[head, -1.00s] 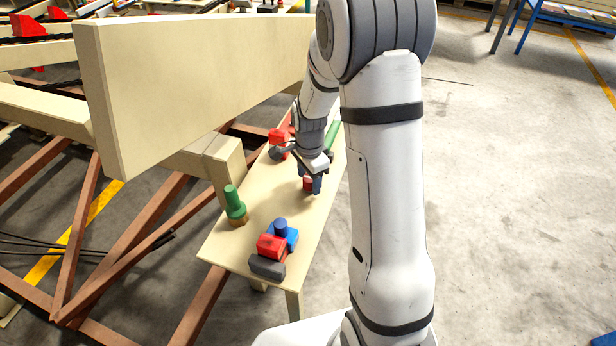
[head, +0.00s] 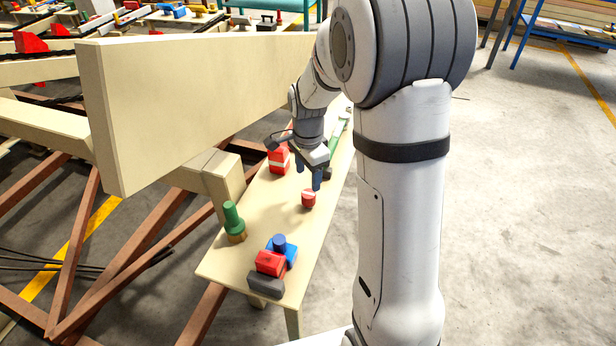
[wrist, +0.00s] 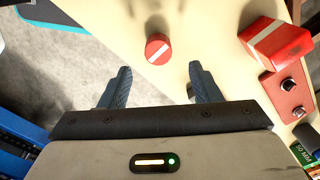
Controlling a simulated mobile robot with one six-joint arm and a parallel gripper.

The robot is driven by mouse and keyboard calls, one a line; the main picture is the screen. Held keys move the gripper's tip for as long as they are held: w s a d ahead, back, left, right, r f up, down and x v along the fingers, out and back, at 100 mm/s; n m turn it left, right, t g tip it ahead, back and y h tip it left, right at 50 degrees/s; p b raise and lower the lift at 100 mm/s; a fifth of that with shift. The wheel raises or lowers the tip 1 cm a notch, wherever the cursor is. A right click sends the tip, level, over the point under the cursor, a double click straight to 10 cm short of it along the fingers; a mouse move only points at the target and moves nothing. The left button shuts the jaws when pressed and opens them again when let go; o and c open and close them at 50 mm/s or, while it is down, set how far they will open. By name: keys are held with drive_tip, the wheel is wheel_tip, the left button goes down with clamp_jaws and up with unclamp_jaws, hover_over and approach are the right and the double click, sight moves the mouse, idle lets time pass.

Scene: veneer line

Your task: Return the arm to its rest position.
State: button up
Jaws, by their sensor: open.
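My gripper (head: 310,180) is open and empty above the narrow cream table (head: 262,212). Its two blue fingers also show spread apart in the wrist view (wrist: 158,88). A small red cylinder with a white stripe (head: 308,199) stands on the table just below the fingertips. In the wrist view the red cylinder (wrist: 158,48) lies beyond the fingertips, with nothing between the fingers. My arm reaches out over the table from the right.
A red box with a white band (head: 278,160) stands behind the gripper. A green peg (head: 233,220) and a red, blue and grey block group (head: 272,262) stand at the near end. A large cream beam (head: 190,105) runs close on the left. Open floor (head: 530,200) lies right.

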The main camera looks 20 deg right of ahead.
idle(0.3)
drive_tip(key=s+r+n+t, duration=0.1)
drive_tip(key=s+r+n, duration=0.5)
drive_tip(key=s, duration=0.4)
drive_tip(key=s+r+n+t, duration=0.1)
drive_tip(key=s+r+n, duration=0.5)
drive_tip(key=s+n, duration=0.2)
drive_tip(key=shift+s+a+n+t+p, duration=0.3)
drive_tip(key=shift+s+p, duration=0.1)
drive_tip(key=shift+s, duration=0.85)
